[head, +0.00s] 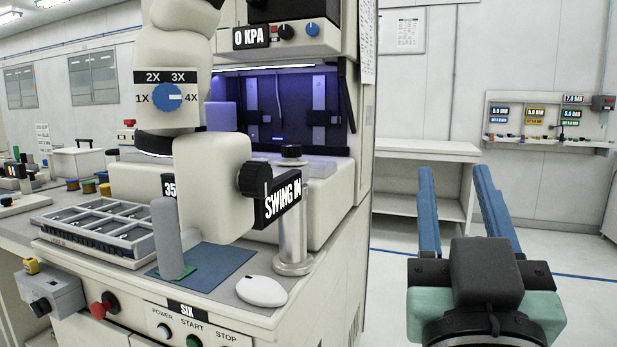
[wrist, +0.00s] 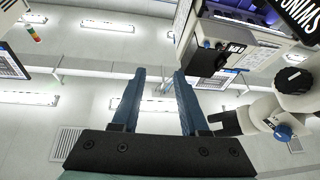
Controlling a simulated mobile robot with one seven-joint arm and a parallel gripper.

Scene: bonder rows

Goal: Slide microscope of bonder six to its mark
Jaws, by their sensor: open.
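The bonder labelled SIX (head: 187,309) stands in front of me at the left of the head view. Its cream microscope (head: 210,165) hangs over the bench top, with a blue magnification knob (head: 168,97) pointing near 4X. A black knob and a SWING IN label (head: 282,203) sit at its right, by a metal post (head: 292,235). The microscope also shows at the right of the wrist view (wrist: 296,80), seen from below. My gripper (head: 453,175) is open and empty, to the right of the bonder and apart from it. I cannot make out the mark.
A grey tray (head: 92,248), a grey upright piece (head: 167,240), a blue mat (head: 222,268) and a white mouse (head: 262,291) are on the bonder's top. A white table (head: 425,150) stands behind my gripper. Floor on the right is clear.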

